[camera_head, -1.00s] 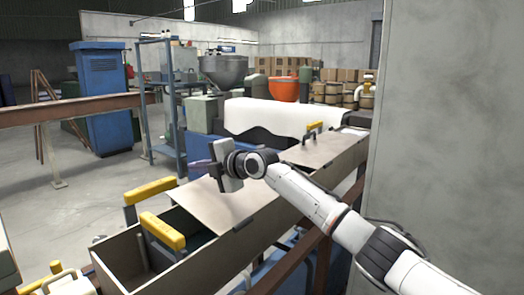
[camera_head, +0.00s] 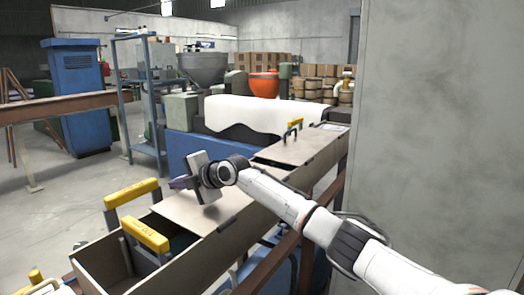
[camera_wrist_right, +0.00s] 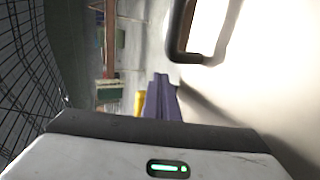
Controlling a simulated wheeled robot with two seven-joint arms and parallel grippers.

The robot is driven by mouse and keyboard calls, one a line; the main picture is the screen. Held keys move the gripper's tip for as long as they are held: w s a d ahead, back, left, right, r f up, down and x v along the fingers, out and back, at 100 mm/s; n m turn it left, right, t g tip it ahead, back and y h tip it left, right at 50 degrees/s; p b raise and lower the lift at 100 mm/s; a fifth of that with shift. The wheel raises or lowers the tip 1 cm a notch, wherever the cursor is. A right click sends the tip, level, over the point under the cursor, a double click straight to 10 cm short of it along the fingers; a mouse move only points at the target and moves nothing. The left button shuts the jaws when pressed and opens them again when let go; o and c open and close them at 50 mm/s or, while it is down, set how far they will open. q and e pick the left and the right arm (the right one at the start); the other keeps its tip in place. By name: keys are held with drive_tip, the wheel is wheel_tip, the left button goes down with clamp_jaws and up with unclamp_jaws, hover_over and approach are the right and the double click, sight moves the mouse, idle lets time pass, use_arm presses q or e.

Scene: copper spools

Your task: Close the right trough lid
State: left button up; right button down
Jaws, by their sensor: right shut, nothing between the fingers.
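The trough (camera_head: 105,263) runs diagonally from the lower left toward the upper right. A flat beige lid panel (camera_head: 218,212) lies over its middle stretch, and the near end is open. My right gripper (camera_head: 180,183) is just above the left edge of this panel. Its purple fingers (camera_wrist_right: 162,98) are shut and empty. The pale lid surface (camera_wrist_right: 275,70) fills the right of the wrist view, with a dark bar handle (camera_wrist_right: 183,38) on it. I cannot tell whether the fingers touch the lid. My left gripper is out of view.
Yellow-handled pieces (camera_head: 147,236) stand at the trough's open end. A farther lid with a yellow handle (camera_head: 295,122) lies up the trough. A grey wall (camera_head: 430,120) stands close at the right.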

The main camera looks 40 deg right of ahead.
wheel_tip(320, 180, up, 4)
drive_tip(key=p, duration=0.3)
drive_tip(key=shift+r+p, duration=0.25)
drive_tip(key=shift+p, duration=0.05)
wheel_tip(320, 180, up, 10)
drive_tip(key=b, duration=0.1)
drive_tip(key=shift+f, duration=0.25)
